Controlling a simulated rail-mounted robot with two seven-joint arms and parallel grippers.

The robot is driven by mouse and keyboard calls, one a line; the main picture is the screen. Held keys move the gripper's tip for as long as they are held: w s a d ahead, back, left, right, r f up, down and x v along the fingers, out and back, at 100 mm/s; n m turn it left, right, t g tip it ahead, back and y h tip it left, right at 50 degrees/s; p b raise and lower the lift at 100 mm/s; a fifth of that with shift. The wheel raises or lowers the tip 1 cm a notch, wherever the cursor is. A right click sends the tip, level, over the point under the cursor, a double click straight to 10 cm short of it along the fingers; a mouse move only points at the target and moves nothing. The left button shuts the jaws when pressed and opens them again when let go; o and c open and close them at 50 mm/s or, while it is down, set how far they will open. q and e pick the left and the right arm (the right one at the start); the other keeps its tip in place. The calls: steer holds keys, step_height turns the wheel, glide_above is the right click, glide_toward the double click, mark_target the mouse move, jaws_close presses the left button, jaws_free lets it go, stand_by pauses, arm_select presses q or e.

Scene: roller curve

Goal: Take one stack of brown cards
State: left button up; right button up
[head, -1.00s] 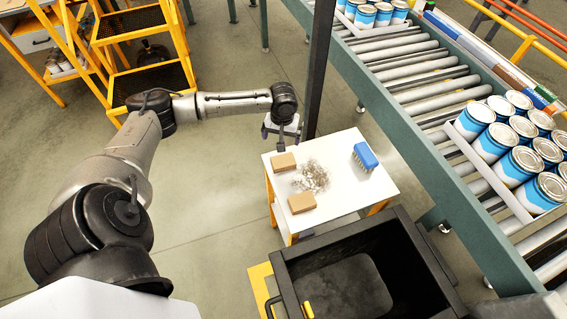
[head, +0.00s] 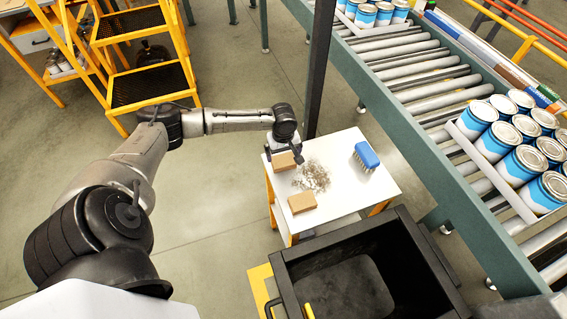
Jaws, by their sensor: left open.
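Two stacks of brown cards lie on the left side of a small white table (head: 345,190). The far stack (head: 284,162) is near the table's back left corner. The near stack (head: 302,203) is by the left front edge. My left gripper (head: 283,152) points down at the far stack, its fingers open and close around or just above it. Whether the fingers touch the stack is too small to tell. My right gripper is out of the picture.
A blue brush (head: 366,157) and a patch of grey debris (head: 313,177) are on the table. A black bin (head: 428,268) stands in front. A dark post (head: 318,75) rises behind the table. A roller conveyor (head: 405,75) with trays of blue-white cans (head: 497,140) runs along the right.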

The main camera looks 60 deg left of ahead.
mark_target(284, 162)
arm_select(q)
steer(key=shift+d+f+b, duration=0.15)
steer(key=shift+f+b, duration=0.2)
steer(key=shift+f, duration=1.1)
steer(key=shift+d+f+b, duration=0.15)
steer(key=shift+f+b, duration=0.15)
steer(key=shift+f, duration=1.15)
steer(key=c, duration=0.6)
steer(key=shift+o, duration=0.2)
steer(key=shift+r, duration=0.15)
